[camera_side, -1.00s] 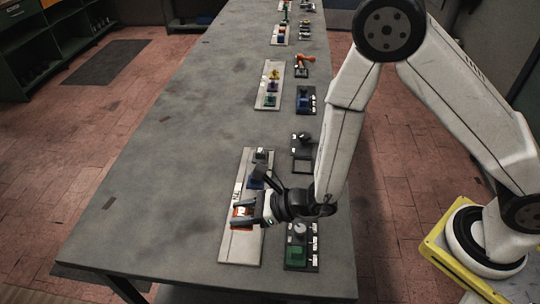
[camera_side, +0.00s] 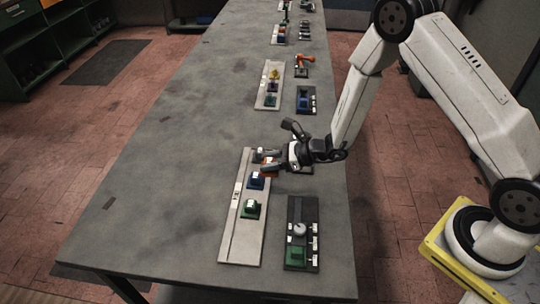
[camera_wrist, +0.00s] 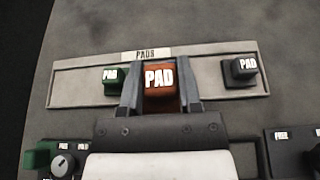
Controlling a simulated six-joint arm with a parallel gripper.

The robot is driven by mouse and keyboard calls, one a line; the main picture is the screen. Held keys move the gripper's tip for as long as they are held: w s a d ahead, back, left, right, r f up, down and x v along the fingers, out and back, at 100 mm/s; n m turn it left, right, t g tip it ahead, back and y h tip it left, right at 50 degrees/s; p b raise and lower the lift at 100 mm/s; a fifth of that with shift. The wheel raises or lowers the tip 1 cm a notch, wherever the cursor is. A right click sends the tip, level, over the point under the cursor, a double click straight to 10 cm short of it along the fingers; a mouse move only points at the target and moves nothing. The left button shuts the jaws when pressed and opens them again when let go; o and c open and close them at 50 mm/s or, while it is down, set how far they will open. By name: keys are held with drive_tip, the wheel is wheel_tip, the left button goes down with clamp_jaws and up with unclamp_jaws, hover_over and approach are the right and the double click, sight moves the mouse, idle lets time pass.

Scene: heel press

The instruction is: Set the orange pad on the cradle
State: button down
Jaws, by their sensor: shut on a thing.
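My gripper (camera_side: 268,162) is shut on the orange pad (camera_wrist: 159,80), which sits between its two fingers in the wrist view and faces the camera with the word PAD. In the side view only a little orange (camera_side: 268,173) shows beside the fingers. The pad is held over or near the far end of the pale pad tray (camera_side: 232,225); its exact height is hard to tell. I cannot make out an empty cradle; my gripper and wrist cover most of the dark fixture beneath them.
A dark fixture (camera_side: 289,215) with a grey knob and a green pad stands right of the tray. The table's left side is clear.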

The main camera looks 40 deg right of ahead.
drive_tip(key=d, duration=0.4)
drive_tip(key=d+f, duration=0.1)
drive_tip(key=d, duration=0.4)
drive_tip(key=d+f, duration=0.1)
drive_tip(key=d, duration=0.4)
drive_tip(key=shift+w+f, duration=0.2)
drive_tip(key=shift+w, duration=0.1)
drive_tip(key=shift+f, duration=0.25)
drive_tip(key=shift+f, duration=2.1)
drive_tip(key=shift+f, duration=0.45)
drive_tip(key=shift+c, duration=1)
unclamp_jaws()
drive_tip(key=shift+v, duration=3.85)
